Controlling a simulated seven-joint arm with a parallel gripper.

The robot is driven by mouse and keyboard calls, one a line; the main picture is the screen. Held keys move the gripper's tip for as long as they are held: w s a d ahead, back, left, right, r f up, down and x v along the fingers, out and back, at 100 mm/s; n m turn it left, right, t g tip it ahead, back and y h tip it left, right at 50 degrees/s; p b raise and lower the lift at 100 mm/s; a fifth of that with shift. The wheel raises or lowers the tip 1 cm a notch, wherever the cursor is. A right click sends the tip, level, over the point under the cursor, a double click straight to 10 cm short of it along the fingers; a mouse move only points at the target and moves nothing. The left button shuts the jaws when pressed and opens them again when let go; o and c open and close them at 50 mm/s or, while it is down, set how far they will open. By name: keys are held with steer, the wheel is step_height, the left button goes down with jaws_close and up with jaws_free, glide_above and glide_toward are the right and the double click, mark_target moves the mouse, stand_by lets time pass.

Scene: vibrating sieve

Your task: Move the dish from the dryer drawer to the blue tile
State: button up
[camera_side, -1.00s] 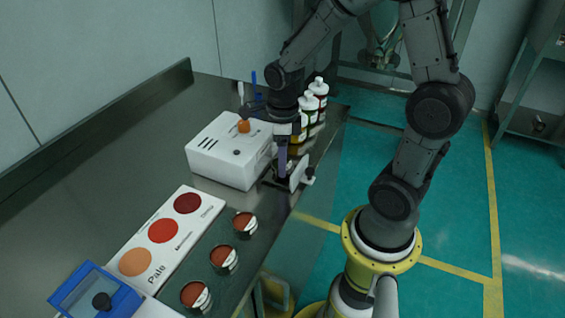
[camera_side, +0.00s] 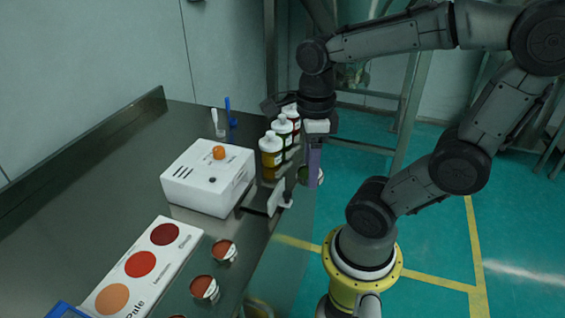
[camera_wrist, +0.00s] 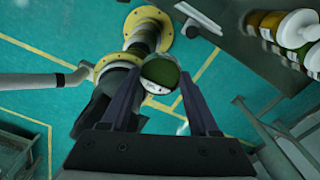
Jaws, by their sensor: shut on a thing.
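A small round dish with dark green contents and a white label sits between my fingertips in the wrist view (camera_wrist: 158,78). In the side view the dish (camera_side: 303,175) shows partly behind a purple finger. My gripper (camera_side: 313,180) is shut on it and points down, held clear of the drawer, to its right and past the bench edge. The dryer (camera_side: 208,180) is a white box with an orange knob. Its drawer (camera_side: 277,198) stands open on the right, with a white front; its inside is hard to see.
Several bottles (camera_side: 271,155) stand behind the dryer, near my gripper. A colour card (camera_side: 140,264) and dishes of red-brown material (camera_side: 204,288) lie at the front. A blue-edged object (camera_side: 62,310) is cut off at bottom left. The left of the bench (camera_side: 85,190) is bare.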

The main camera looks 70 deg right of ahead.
steer(key=w+d+r, duration=0.1)
steer(key=w+d, duration=0.3)
steer(key=w, duration=0.3)
steer(key=w+d+r, duration=0.2)
steer(key=w+d, duration=0.2)
steer(key=w, duration=0.3)
steer(key=w+d+f, duration=0.3)
steer(key=w+f, duration=0.1)
steer(key=w+d+f, duration=0.3)
steer(key=w+f, duration=0.1)
steer(key=w+d+f, duration=0.3)
steer(key=w+f, duration=0.1)
steer(key=w, duration=0.1)
steer(key=shift+d, duration=0.25)
steer(key=shift+w+d+f, duration=0.25)
steer(key=shift+w+f, duration=0.15)
steer(key=shift+f, duration=1.7)
steer(key=shift+f, duration=0.15)
